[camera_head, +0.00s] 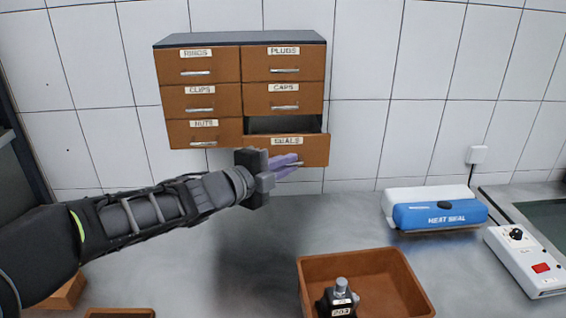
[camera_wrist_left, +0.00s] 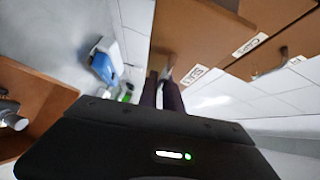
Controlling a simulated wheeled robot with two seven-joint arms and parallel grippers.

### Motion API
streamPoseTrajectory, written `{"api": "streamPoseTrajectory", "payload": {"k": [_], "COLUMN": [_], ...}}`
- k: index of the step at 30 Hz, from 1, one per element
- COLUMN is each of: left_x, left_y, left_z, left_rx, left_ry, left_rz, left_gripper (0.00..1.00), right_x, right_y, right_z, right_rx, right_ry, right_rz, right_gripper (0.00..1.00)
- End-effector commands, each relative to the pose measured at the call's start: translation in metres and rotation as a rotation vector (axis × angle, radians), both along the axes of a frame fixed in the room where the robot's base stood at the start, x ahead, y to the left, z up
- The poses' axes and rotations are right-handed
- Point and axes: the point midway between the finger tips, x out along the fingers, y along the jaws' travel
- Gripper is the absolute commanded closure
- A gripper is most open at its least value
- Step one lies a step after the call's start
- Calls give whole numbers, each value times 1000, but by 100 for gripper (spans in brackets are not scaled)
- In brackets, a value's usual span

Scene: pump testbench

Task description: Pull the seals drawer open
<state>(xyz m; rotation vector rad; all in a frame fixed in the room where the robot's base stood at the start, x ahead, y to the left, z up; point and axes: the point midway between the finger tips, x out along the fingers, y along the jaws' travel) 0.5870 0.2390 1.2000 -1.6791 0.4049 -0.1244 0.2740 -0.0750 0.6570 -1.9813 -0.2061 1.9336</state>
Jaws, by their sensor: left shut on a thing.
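The seals drawer (camera_head: 316,151) is the bottom right drawer of a brown cabinet (camera_head: 240,40) with a dark top. It stands partly out, with a dark gap above its front. My left gripper (camera_head: 288,164) is at the front of this drawer, with its purple fingers shut on the handle; they hide most of the handle. In the left wrist view the fingers (camera_wrist_left: 168,94) reach the drawer front beside its label (camera_wrist_left: 195,75). My right gripper is in neither view.
The rings, plugs, clips, caps and nuts drawers look shut. A brown bin (camera_head: 400,275) holding a dark part (camera_head: 338,300) stands at the front of the grey bench. A blue and white heat sealer (camera_head: 438,214) and a white control box (camera_head: 525,258) stand at right.

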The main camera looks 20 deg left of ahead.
Motion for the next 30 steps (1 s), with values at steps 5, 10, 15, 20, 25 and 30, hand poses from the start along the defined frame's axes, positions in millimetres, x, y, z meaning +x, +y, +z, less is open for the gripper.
{"api": "streamPoseTrajectory", "payload": {"k": [5,10,15,20,25,30], "left_x": [-1,-1,-1,-1,-5,-24], "left_y": [-3,-3,-4,-3,0,7], "left_z": [-2,-2,0,1,2,6], "left_rx": [0,-1,-1,-1,-2,-1], "left_ry": [3,3,0,-2,-3,-4], "left_rz": [-5,-6,-7,-6,-2,-3], "left_gripper": [100,87,82,82,82,82], "right_x": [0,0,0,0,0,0], "right_y": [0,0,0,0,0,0], "right_z": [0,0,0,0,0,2], "right_rx": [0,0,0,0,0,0], "right_ry": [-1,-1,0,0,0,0], "right_rz": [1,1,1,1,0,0], "right_gripper": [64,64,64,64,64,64]}}
